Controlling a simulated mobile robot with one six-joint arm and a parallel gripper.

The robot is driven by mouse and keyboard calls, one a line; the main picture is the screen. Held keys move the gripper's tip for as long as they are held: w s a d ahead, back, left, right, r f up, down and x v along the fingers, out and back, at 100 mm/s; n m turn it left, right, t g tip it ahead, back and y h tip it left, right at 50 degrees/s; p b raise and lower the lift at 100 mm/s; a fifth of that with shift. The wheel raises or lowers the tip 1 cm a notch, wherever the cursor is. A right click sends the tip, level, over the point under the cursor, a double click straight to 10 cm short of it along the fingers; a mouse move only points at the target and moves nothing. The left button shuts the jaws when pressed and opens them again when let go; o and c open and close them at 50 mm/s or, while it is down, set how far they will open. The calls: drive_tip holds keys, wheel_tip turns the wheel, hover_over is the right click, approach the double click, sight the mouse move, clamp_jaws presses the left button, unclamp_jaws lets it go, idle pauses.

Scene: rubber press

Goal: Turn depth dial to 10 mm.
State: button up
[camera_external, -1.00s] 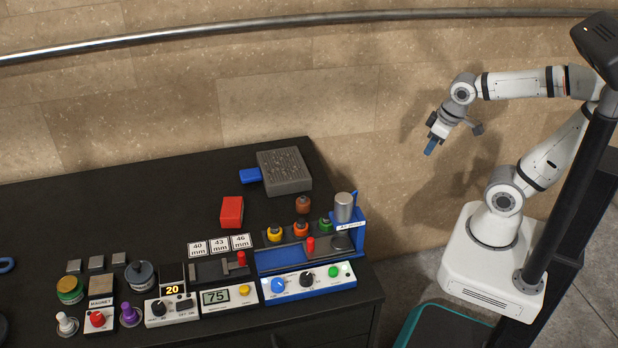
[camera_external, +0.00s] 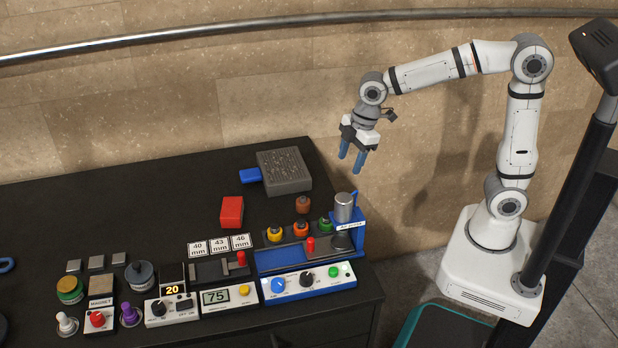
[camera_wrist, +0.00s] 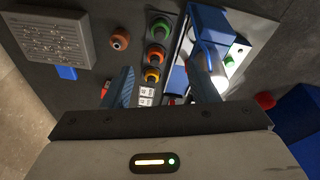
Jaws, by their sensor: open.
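The press (camera_external: 352,238) is a blue and grey machine near the right end of the black table. Its front panel holds a blue dial (camera_external: 278,286), a black dial (camera_external: 307,279) and a green button (camera_external: 334,272); I cannot read which dial is for depth. My gripper (camera_external: 351,163) is open and empty, its blue fingers pointing down in the air above and behind the press. In the wrist view the fingers (camera_wrist: 165,90) stand apart, with the press (camera_wrist: 210,40) beyond them; the dials are not clear there.
A grey textured block (camera_external: 284,171) with a blue handle lies at the back. A red block (camera_external: 232,212) lies left of the press. Coloured knobbed pieces (camera_external: 302,229) stand behind the panel. A heater unit with a 20 display (camera_external: 172,306) and a 75 display box (camera_external: 229,298) stand to the left.

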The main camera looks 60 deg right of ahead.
drive_tip(key=w+a+f+n, duration=0.3)
drive_tip(key=a, duration=0.5)
drive_tip(key=g+h, duration=0.1)
drive_tip(key=g, duration=0.2)
hover_over(306, 276)
drive_tip(key=shift+n, duration=0.4)
drive_tip(key=f, duration=0.8)
drive_tip(key=shift+w+f, duration=0.1)
drive_tip(key=shift+w, duration=0.3)
drive_tip(key=shift+s+f+h, duration=0.1)
drive_tip(key=shift+h, duration=0.2)
drive_tip(key=f, duration=0.4)
drive_tip(key=f+p, duration=0.1)
drive_tip(key=f, duration=0.2)
drive_tip(key=shift+s+f, duration=0.2)
drive_tip(key=shift+f, duration=0.15)
drive_tip(key=c, duration=1)
drive_tip(key=shift+o, duration=0.2)
